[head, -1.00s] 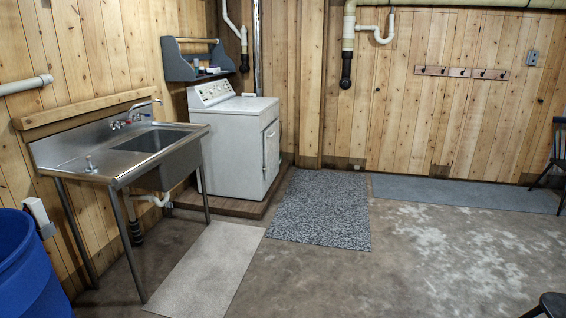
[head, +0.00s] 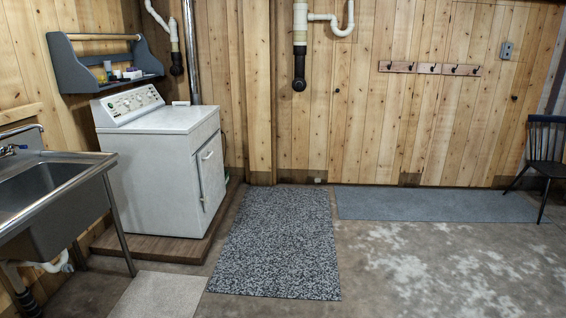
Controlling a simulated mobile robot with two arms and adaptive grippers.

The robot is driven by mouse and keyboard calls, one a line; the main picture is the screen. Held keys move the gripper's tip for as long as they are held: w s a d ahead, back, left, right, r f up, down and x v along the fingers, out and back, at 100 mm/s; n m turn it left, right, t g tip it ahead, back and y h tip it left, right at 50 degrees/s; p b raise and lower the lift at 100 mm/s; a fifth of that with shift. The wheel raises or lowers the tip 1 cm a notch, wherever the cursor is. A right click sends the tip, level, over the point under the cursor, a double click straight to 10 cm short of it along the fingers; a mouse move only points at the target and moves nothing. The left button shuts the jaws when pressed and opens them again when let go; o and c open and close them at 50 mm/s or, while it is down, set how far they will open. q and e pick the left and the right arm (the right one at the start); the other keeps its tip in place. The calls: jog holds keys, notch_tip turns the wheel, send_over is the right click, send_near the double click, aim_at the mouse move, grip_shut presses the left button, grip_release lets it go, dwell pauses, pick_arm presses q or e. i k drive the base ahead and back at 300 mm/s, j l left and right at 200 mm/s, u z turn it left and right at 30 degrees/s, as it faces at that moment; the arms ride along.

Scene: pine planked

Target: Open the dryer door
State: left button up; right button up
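The white dryer (head: 150,168) stands on a low brown wooden platform (head: 150,248) at the left, against the plank wall. Its control panel (head: 128,103) with knobs is at the back of its top. Its door (head: 210,172) is on the side facing right, seen at a steep angle, and looks shut. A small handle (head: 208,155) shows near the top of the door. Neither of my grippers is in view.
A steel sink (head: 50,190) on legs stands at the left, close in front of the dryer. A speckled grey mat (head: 277,240) lies on the floor right of the dryer, with a blue-grey mat (head: 430,204) beyond. A dark chair (head: 543,155) stands far right. The concrete floor at the right is clear.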

aim_at(210, 160)
jog(key=i, duration=2.1)
